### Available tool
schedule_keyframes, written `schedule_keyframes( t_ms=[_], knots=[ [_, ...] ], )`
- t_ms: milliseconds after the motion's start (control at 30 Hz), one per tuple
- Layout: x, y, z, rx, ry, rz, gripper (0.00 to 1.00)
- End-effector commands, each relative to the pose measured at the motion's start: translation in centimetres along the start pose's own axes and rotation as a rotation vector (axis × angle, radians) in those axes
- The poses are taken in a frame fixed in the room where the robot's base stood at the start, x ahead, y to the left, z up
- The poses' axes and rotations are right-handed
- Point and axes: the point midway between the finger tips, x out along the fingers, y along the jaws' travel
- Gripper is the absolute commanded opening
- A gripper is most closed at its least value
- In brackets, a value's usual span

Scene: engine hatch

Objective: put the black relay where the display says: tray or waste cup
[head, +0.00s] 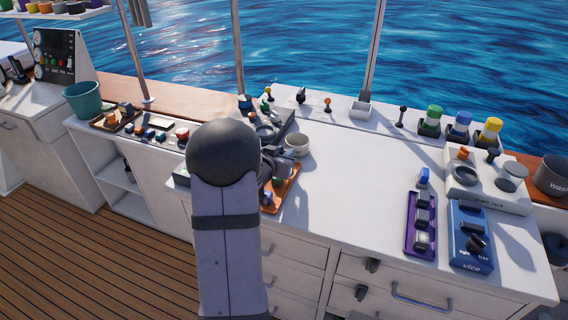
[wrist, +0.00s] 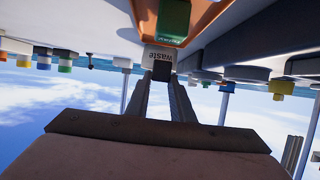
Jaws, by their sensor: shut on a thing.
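My gripper (wrist: 161,78) is shut on a small dark block, which I take to be the black relay (wrist: 161,71), held between the fingertips in the wrist view. A pale face with the word "waste" (wrist: 158,55) shows just beyond the fingertips; I cannot tell whether it is the display or a cup. An orange tray (wrist: 205,22) with a green block (wrist: 173,20) is close by there. In the head view my arm hides the relay and most of the gripper; the orange tray (head: 291,190) shows beside it. A dark cup marked "waste" (head: 553,178) stands at the far right.
A pale round cup (head: 297,144) stands behind the orange tray. A purple tray (head: 410,236) with several blocks, a blue vice (head: 470,245) and a white rack (head: 490,190) stand on the right. The middle of the white counter (head: 350,190) is clear.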

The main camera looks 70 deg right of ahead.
Motion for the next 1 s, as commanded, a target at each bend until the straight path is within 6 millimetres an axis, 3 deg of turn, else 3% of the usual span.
schedule_keyframes(
  t_ms=[167, 500, 967, 1000],
  knots=[
    [0.1, 0.0, 0.3, -0.001, 0.0, 0.0, 0.0],
    [1.4, 0.0, 3.4, 0.0, -0.001, 0.0, 0.0],
    [1.6, 0.0, 4.0, 0.0, 0.0, -0.001, 0.0],
    [1.6, 0.0, 3.8, 0.0, 0.0, -0.001, 0.31]
  ],
)
